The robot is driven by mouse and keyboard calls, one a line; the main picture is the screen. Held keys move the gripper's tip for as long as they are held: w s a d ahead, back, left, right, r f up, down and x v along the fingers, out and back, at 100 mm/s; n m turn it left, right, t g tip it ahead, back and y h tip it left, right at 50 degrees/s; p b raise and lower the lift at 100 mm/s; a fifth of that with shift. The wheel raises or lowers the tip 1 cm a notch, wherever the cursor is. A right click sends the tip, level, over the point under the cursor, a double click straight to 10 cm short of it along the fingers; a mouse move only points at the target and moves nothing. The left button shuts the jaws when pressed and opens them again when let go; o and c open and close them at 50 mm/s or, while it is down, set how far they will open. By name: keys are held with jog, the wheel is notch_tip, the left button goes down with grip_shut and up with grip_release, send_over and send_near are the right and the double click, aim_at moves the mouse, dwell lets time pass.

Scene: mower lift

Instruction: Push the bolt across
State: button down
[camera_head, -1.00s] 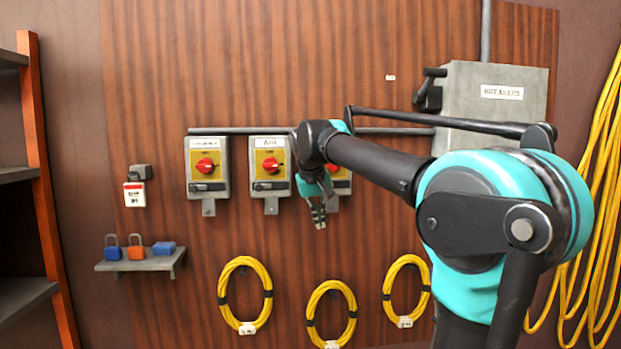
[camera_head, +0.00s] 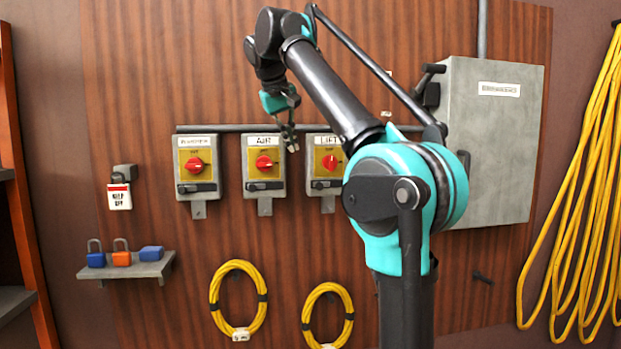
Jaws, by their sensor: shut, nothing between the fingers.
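Three grey switch boxes hang in a row on the wood panel. The left box (camera_head: 184,154) has a label too blurred to read, the middle box (camera_head: 250,160) reads AIR and the right box (camera_head: 313,165) reads LIFT. Each has a red knob on a yellow plate and a dark sliding bolt below it: left bolt (camera_head: 197,187), AIR bolt (camera_head: 265,186), LIFT bolt (camera_head: 326,184). My gripper (camera_head: 291,147) is shut and empty, pointing down between the AIR and LIFT boxes, above bolt height and apart from the bolts as far as I can see. My arm covers the LIFT box's right edge.
A grey breaker cabinet (camera_head: 490,150) with a side lever stands at right. A small shelf (camera_head: 150,268) with padlocks and a tag (camera_head: 119,197) are at left. Yellow coils (camera_head: 240,300) hang below, and a long yellow cable bundle (camera_head: 570,190) hangs far right.

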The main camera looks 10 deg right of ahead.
send_near(322, 185)
jog(key=w+a+f, duration=0.2)
jog(key=a+f, duration=0.2)
jog(key=shift+w+d+f, duration=0.2)
jog(key=shift+d+f, duration=0.15)
jog(key=shift+d, duration=0.25)
jog(key=shift+w+d+f, duration=0.15)
jog(key=shift+d+f, duration=0.15)
jog(key=shift+d, duration=0.3)
jog(key=shift+w+d+f, duration=0.15)
jog(key=shift+d+f, duration=0.15)
jog(key=shift+d, duration=0.25)
jog(key=d, duration=0.5)
jog(key=shift+d, duration=0.1)
